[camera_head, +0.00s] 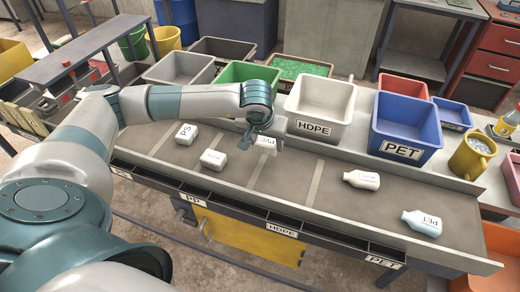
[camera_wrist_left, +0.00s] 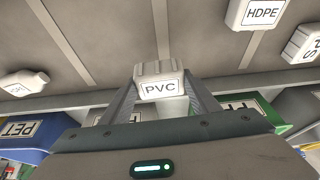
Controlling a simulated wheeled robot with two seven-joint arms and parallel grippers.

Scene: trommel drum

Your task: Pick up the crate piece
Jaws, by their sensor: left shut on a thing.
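A white block labelled PVC (camera_head: 266,146) is between the fingers of my left gripper (camera_head: 262,136), over the grey belt. In the left wrist view the PVC block (camera_wrist_left: 160,86) sits upright between the two fingertips of the left gripper (camera_wrist_left: 160,100), its label facing the camera. The gripper is shut on it. I cannot tell from the head view how far it is above the belt. No piece is labelled as a crate piece. My right gripper is not in view.
On the belt (camera_head: 305,222) are a PS block (camera_head: 185,134), another white block (camera_head: 213,160), a white bottle (camera_head: 361,179) and a PET bottle (camera_head: 421,223). Behind stand a green bin (camera_head: 247,73), a white HDPE bin (camera_head: 316,108), a blue PET bin (camera_head: 404,125) and a yellow mug (camera_head: 471,157).

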